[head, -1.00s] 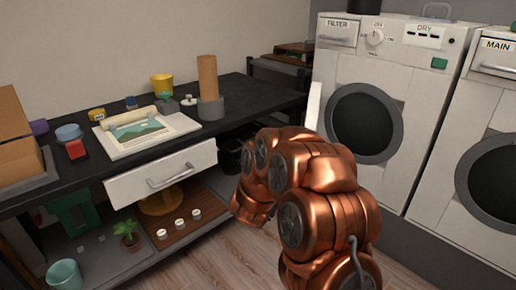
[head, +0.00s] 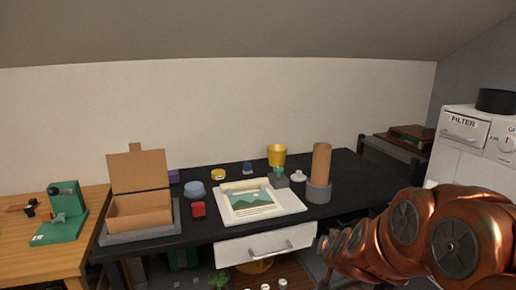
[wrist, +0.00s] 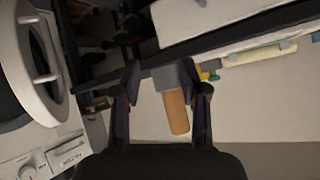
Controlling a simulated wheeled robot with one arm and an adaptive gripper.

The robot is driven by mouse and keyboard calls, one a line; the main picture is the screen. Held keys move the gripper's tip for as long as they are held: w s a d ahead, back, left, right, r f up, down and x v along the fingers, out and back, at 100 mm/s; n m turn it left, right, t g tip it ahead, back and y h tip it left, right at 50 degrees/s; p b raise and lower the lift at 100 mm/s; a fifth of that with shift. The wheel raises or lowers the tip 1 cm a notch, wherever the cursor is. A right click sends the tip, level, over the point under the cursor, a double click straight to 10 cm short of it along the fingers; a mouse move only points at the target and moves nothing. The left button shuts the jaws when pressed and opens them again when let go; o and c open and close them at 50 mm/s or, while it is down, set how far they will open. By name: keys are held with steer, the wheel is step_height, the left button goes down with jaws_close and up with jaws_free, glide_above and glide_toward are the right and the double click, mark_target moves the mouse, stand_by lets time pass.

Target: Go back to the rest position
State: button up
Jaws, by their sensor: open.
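My gripper shows in the wrist view (wrist: 160,88) with its two dark fingers apart and nothing held between them. Beyond the fingers is a brown cardboard tube (wrist: 176,112) in a grey holder. In the head view my copper arm reaches in from the lower right, in front of the black desk's right end (head: 345,172); the gripper itself cannot be made out there. The tube also stands upright in the head view (head: 321,160), to the left of the arm. The white drawer (head: 265,246) under the desk is partly pulled out.
On the desk are an open cardboard box (head: 140,205), a picture sheet on a white board (head: 250,203), a yellow cup (head: 277,155), a red block (head: 198,210) and a blue round container (head: 194,188). A wooden table (head: 60,250) stands left. A white machine (head: 470,150) stands right.

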steer(key=s+a+r+n+g+y+p, duration=0.25)
steer(key=s+a+r+p, duration=0.2)
steer(key=s, duration=0.45)
steer(key=s+d+r+g+p, duration=0.1)
steer(key=s+r+g+p, duration=0.2)
steer(key=s, duration=0.7)
steer(key=s+d+r+g+h+p, duration=0.1)
steer(key=s+r+g+p, duration=0.2)
steer(key=s, duration=0.8)
steer(key=s+d+r+n+g+h+p, duration=0.1)
steer(key=s+r+g+p, duration=0.3)
steer(key=s+r, duration=0.3)
steer(key=s+p, duration=0.1)
steer(key=s, duration=0.3)
steer(key=shift+d, duration=0.35)
